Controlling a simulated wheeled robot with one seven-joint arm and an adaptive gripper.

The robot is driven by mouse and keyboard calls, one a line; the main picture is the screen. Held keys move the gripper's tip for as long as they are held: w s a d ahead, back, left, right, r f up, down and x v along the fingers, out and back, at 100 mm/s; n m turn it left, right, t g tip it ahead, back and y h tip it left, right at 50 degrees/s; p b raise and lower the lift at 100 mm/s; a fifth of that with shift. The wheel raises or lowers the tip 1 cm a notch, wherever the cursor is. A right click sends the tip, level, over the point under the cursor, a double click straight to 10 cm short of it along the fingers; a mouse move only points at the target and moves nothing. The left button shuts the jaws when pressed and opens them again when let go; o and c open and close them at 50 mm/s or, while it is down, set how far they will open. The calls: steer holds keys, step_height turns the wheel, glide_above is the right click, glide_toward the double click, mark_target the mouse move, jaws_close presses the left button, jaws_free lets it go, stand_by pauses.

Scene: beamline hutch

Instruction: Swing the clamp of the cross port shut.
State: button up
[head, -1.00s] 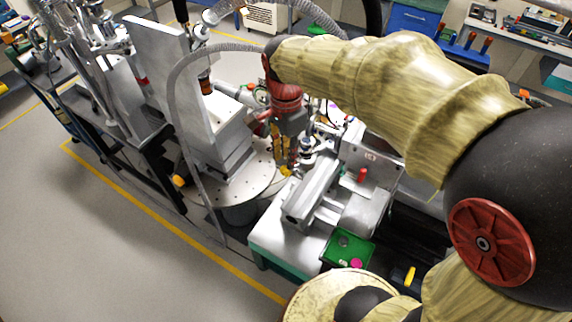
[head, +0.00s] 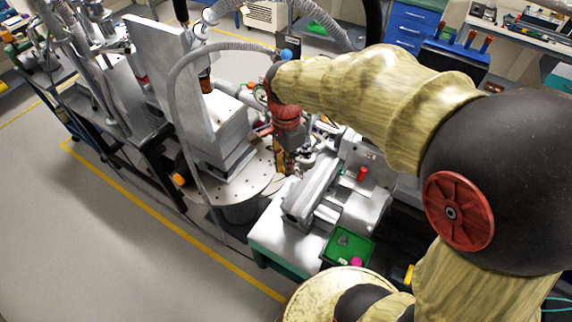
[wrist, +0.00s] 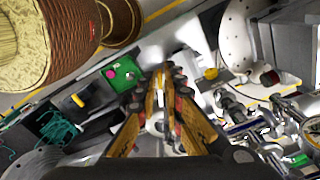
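My gripper (head: 284,170) hangs down in the head view, between the round perforated table and the grey metal block. In the wrist view its orange fingers (wrist: 165,75) come together at the tips, with nothing clearly held between them. Shiny metal pipe fittings (wrist: 245,125), which look like the cross port, lie to the right of the fingers in the wrist view, apart from them. In the head view, fittings (head: 310,157) show just right of the gripper, partly hidden by it. I cannot make out the clamp or how far it stands open.
The round perforated table (head: 240,190) carries a white block at left. A grey metal block (head: 312,190) stands close in front. A green tray (head: 347,246) and red knob (head: 362,173) are to the right. A grey hose (head: 172,105) arches close by. Open floor lies left.

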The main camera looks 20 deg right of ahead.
jaws_close()
steer(key=shift+w, duration=0.15)
stand_by(0.5)
steer(key=w+d+m, duration=0.3)
steer(key=w+m, duration=0.7)
steer(key=m, duration=0.3)
steer(key=shift+d+p, duration=0.2)
steer(key=shift+p, duration=0.1)
steer(key=shift+w+d+r, duration=0.1)
steer(key=shift+w+r, duration=0.05)
stand_by(0.4)
steer(key=shift+o, duration=2.2)
jaws_free()
steer(key=shift+w+d, duration=0.15)
steer(key=shift+d, duration=0.05)
